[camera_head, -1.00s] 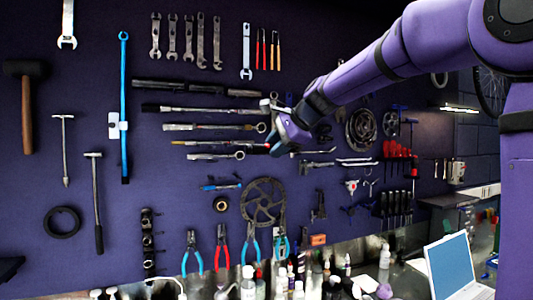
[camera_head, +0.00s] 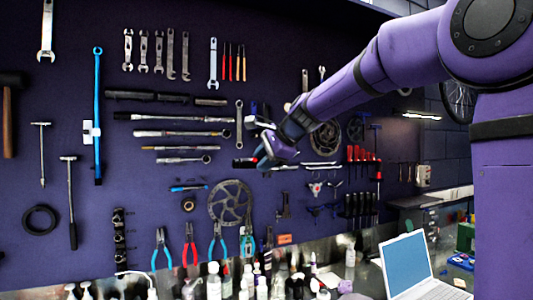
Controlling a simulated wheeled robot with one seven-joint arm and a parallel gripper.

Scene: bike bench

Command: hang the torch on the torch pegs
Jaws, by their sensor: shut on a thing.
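My gripper (camera_head: 264,158) is in front of the tool wall, right of the row of long-handled tools. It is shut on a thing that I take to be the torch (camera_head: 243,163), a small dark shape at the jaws. It is mostly hidden by the fingers and too small to make out its ends or its tilt. I cannot pick out the torch pegs among the wall tools. I cannot tell how far the gripper is from the wall.
A combination wrench (camera_head: 239,122) hangs just above and left of my gripper. A chainring (camera_head: 230,203) and pliers (camera_head: 191,245) hang below. Bottles (camera_head: 214,282) and an open laptop (camera_head: 406,262) stand on the bench. Bare wall shows between the tools.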

